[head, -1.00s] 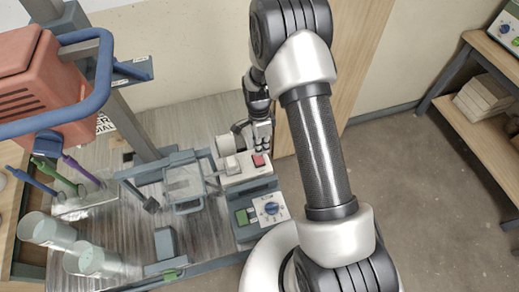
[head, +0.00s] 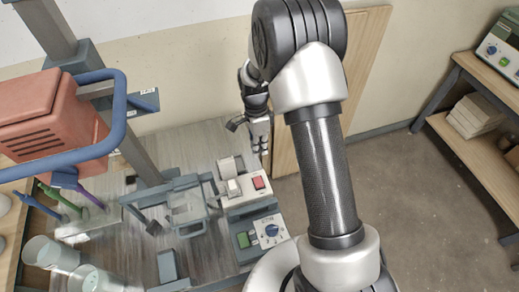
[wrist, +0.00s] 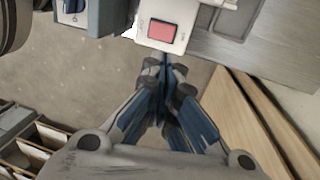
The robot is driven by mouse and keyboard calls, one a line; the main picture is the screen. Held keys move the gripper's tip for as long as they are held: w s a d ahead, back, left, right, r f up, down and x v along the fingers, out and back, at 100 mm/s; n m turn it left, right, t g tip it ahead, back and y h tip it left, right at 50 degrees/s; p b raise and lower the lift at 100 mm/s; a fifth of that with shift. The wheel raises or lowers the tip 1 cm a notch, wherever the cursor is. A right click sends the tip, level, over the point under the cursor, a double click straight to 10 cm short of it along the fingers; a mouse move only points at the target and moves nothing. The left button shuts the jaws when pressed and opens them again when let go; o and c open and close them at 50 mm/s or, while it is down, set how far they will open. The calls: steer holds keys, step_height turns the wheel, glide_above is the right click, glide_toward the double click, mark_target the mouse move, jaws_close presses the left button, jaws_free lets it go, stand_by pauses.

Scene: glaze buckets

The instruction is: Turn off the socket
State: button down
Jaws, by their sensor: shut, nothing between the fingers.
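The socket (head: 246,196) is a white block on the bench, with a red rocker switch (head: 258,183) at its right end and a pale plug-like block on its left part. In the wrist view, the socket (wrist: 180,12) is at the top and its red switch (wrist: 162,31) is unobstructed. My gripper (head: 263,151) is behind and above the switch, apart from it in the head view. In the wrist view my gripper (wrist: 163,65) is shut and empty, its tips just below the socket's edge. Which way the rocker is tilted is unclear.
A grey control box (head: 258,237) with a blue dial and green button stands in front of the socket. A clear-lidded frame (head: 188,210) is left of it.

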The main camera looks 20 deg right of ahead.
mark_target(262, 183)
steer(key=shift+s+a+r+p, duration=0.25)
steer(key=shift+s+p, duration=0.25)
steer(key=shift+p, duration=0.5)
steer(key=f+b, duration=0.1)
steer(key=f, duration=0.3)
steer(key=s+f+b, duration=0.1)
steer(key=f, duration=0.4)
steer(key=s+f+b, duration=0.1)
steer(key=f, duration=0.3)
steer(key=shift+s+f+b, duration=0.2)
steer(key=shift+f+b, duration=0.2)
steer(key=shift+f, duration=0.1)
